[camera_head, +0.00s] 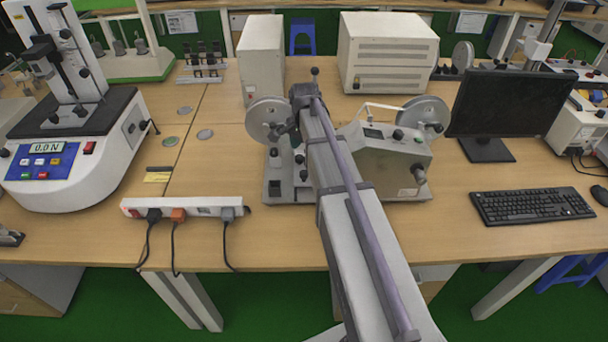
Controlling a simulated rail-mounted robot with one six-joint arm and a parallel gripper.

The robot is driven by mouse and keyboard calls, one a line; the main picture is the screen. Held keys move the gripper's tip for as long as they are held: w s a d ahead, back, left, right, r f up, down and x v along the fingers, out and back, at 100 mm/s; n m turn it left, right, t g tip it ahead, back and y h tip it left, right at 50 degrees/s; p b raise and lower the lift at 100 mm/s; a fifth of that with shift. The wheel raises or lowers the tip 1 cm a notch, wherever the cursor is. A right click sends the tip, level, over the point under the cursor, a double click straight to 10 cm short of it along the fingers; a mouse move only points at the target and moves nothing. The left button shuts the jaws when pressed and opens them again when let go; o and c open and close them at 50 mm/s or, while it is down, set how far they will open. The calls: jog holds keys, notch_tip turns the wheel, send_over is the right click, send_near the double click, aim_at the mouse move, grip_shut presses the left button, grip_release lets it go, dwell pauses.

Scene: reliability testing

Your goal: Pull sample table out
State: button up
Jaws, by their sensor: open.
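A grey bench machine (392,158) with a slanted front panel, a knob and a round disc (424,111) stands mid-bench, partly behind my arm. Left of my arm are a second disc (264,116) and a grey upright unit on a flat base plate (274,190). I cannot tell which part is the sample table; my arm covers the middle of the machine. My gripper (287,130) is small and dark at the far end of the arm, above the left unit and close to the left disc. It is open. Its fingertips are hard to make out, and contact cannot be judged.
A force tester (75,160) stands at the left. A power strip (186,209) with cables lies at the front edge. Two pale cabinets (262,55) (388,55) stand behind. A monitor (507,104) and keyboard (530,205) are at the right. Bare bench shows left of the machine.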

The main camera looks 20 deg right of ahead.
aim_at(304, 173)
notch_tip(304, 173, down, 11)
jog(key=b, duration=1.1)
jog(key=shift+f, duration=0.1)
jog(key=shift+c, duration=0.2)
grip_shut()
